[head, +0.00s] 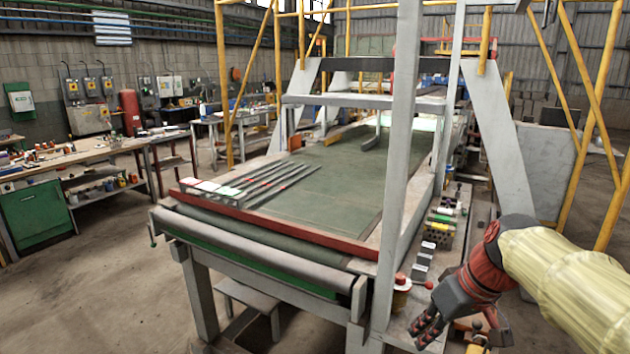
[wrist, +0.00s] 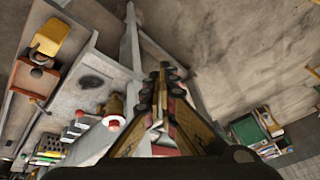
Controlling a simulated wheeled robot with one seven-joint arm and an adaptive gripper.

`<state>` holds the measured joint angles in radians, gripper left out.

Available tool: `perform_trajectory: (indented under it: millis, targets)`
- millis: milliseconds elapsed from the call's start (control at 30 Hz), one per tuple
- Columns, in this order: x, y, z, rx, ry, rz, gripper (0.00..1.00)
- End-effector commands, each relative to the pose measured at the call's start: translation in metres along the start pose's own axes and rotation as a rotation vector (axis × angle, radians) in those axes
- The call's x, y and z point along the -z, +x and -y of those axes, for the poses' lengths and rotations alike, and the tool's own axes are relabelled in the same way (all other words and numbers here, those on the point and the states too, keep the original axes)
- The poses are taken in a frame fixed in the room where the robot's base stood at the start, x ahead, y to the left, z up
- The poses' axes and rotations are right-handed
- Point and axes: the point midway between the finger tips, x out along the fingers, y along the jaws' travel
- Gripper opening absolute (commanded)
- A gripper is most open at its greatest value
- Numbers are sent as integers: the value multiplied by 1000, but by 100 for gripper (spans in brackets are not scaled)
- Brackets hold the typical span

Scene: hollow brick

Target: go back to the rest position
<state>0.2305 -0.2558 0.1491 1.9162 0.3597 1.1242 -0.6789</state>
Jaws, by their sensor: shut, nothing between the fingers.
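My gripper (head: 428,327) is at the lower right in the head view, beside the front right corner of the conveyor table. It is shut and holds nothing. My arm comes in from the right edge in a pale yellow sleeve. In the wrist view my gripper (wrist: 168,75) points up the picture with its fingers together, above a grey metal post and the floor. No object of the task is named.
The conveyor table (head: 320,180) fills the middle, with a grey upright post (head: 400,160) close to my gripper. Open floor (head: 95,300) lies at left.

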Motion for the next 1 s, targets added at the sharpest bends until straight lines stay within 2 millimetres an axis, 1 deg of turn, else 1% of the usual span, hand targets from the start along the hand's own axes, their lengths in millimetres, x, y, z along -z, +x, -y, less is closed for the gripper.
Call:
perform_trajectory:
  millis: [33, 200, 300, 400, 500, 600, 700, 1000]
  targets:
    - [-15, -9, 15, -31, 17, -3, 0]
    - [-69, -21, 45, -138, 106, -28, 0]
    - [-100, -24, 57, -193, 155, -58, 0]
    - [-126, -25, 64, -236, 196, -92, 0]
    - [-145, -23, 68, -263, 228, -123, 0]
    - [-156, -21, 70, -279, 248, -142, 0]
    - [-161, -20, 70, -287, 256, -151, 0]
    - [-161, -20, 69, -287, 259, -151, 0]
